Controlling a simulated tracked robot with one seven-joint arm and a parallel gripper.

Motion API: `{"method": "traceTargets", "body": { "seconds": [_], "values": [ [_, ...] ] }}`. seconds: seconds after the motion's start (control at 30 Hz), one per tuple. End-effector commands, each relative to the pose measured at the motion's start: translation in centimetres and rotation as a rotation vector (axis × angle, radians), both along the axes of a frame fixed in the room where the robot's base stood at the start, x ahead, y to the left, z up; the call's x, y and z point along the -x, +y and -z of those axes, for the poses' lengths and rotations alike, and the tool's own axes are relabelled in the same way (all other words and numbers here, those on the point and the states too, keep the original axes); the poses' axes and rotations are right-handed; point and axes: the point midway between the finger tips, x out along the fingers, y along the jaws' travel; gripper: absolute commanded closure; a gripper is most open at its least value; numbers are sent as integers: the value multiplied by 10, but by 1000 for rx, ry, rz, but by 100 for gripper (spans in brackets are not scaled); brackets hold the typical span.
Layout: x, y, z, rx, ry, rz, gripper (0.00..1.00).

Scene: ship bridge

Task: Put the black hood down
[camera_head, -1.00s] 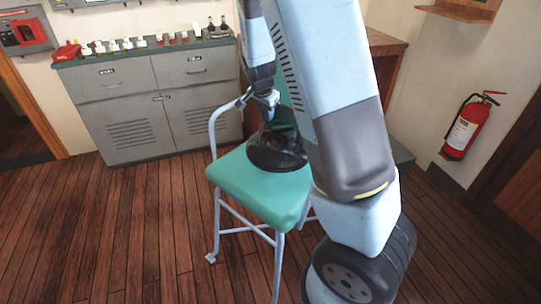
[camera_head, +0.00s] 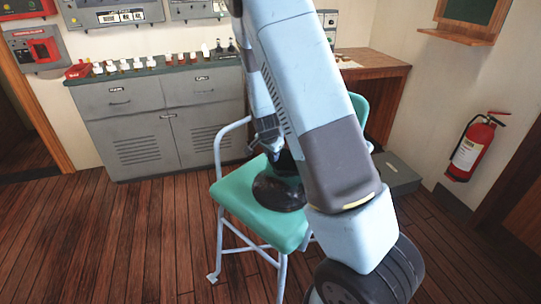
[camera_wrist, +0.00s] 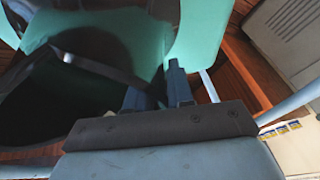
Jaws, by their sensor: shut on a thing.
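The black hood (camera_head: 279,192), dark and glossy with a wide round base, is over the teal seat of a chair (camera_head: 262,222). It looks to be at or very near the seat; I cannot tell whether it rests fully on it. My gripper (camera_head: 274,158) is at the hood's top, partly covered by my arm. In the wrist view, my gripper (camera_wrist: 158,92) is shut on a dark strip of the hood (camera_wrist: 95,68). The teal seat (camera_wrist: 75,22) shows around the dark shape there. My arm hides the right part of the chair.
A grey cabinet (camera_head: 165,125) with small bottles on top stands behind the chair. A wooden desk (camera_head: 385,75) is behind right. A red fire extinguisher (camera_head: 474,147) hangs on the right wall. Wooden floor (camera_head: 110,245) is clear left of the chair.

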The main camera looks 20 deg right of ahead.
Motion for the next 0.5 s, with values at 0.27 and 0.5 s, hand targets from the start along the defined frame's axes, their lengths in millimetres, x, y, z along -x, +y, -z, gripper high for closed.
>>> {"method": "traceTargets", "body": {
  "seconds": [0.27,0.5],
  "values": [
    [1,0,1,1,3,-1,59],
    [1,0,1,1,3,-1,52]
  ]
}}
